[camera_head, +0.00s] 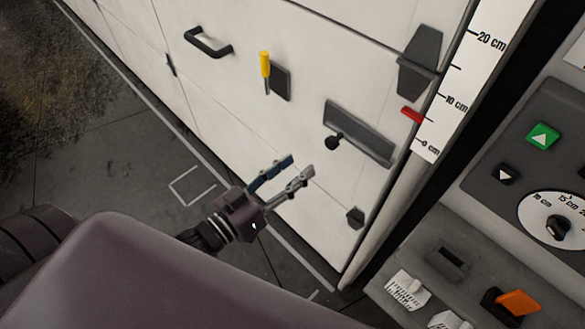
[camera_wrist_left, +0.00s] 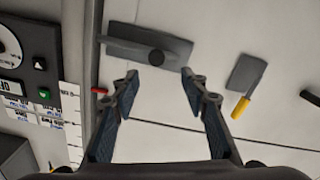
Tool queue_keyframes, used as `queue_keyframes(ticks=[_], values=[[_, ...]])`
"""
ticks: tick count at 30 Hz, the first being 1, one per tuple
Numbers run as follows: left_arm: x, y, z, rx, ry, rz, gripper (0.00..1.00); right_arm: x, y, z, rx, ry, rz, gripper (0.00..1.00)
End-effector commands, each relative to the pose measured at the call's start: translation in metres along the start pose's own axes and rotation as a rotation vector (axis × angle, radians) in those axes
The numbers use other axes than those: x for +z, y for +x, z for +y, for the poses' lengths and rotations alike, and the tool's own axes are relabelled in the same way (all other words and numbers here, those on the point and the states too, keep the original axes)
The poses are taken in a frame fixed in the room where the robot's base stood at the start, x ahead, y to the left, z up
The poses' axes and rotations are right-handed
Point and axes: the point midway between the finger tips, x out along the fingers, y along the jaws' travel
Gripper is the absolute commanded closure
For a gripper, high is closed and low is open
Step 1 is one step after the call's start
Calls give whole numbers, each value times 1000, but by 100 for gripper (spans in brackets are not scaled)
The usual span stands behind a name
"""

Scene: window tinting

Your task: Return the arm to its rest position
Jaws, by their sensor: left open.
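My left gripper (camera_head: 284,180) is in the head view at lower centre, in front of the white panel (camera_head: 225,110). Its two fingers are apart and nothing is between them. The fingers look apart from the bar. My right gripper is in neither view.
The panel carries a black handle (camera_head: 208,42), a yellow-handled tool (camera_head: 265,66) at a dark holder, and a grey bar (camera_head: 358,134). A ruler scale (camera_head: 455,90) with a red marker (camera_head: 412,115) and a control panel with a green button (camera_head: 542,136) stand at right. Floor lies at left.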

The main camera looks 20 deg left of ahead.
Motion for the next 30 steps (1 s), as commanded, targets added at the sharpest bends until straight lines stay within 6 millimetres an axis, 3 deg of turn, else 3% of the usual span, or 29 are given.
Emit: queue_keyframes(ticks=[15,19,23,26,30], values=[[0,0,0,-1,0,-1,59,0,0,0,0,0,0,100],[18,0,-13,-27,8,-29,59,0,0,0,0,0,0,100],[74,-4,-50,-109,34,-127,59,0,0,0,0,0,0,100],[137,-16,-88,-192,63,-245,59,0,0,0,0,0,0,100],[230,-47,-131,-294,97,-430,59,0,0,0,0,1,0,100]])
